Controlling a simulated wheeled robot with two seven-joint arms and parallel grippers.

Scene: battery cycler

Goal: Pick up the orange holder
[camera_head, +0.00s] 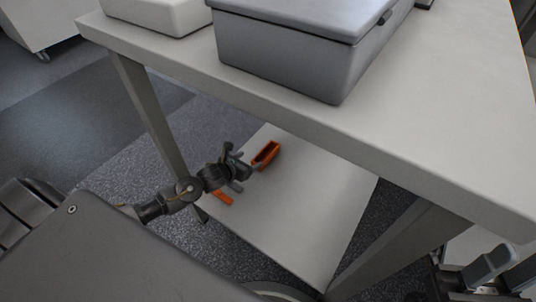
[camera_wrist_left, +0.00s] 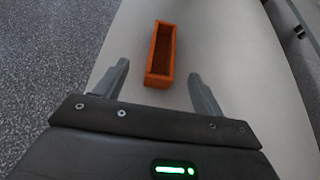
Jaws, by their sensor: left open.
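The orange holder (camera_head: 266,153) is a small open-topped box on the lower shelf of the table. In the left wrist view the holder (camera_wrist_left: 160,55) lies lengthwise ahead of my left gripper (camera_wrist_left: 158,72), its near end between the fingertips. The gripper is open and empty, with a finger on either side and a gap to each. In the head view my left gripper (camera_head: 242,170) is at the lower left of the holder. A dark and grey part (camera_head: 490,266) at the bottom right corner may be my right gripper; its jaws cannot be made out.
The table top (camera_head: 430,120) overhangs the lower shelf (camera_head: 305,200) and carries a grey lidded box (camera_head: 285,55) and a white box (camera_head: 160,14). A table leg (camera_head: 150,110) stands left of the shelf. Another orange piece (camera_head: 222,198) lies near my left arm.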

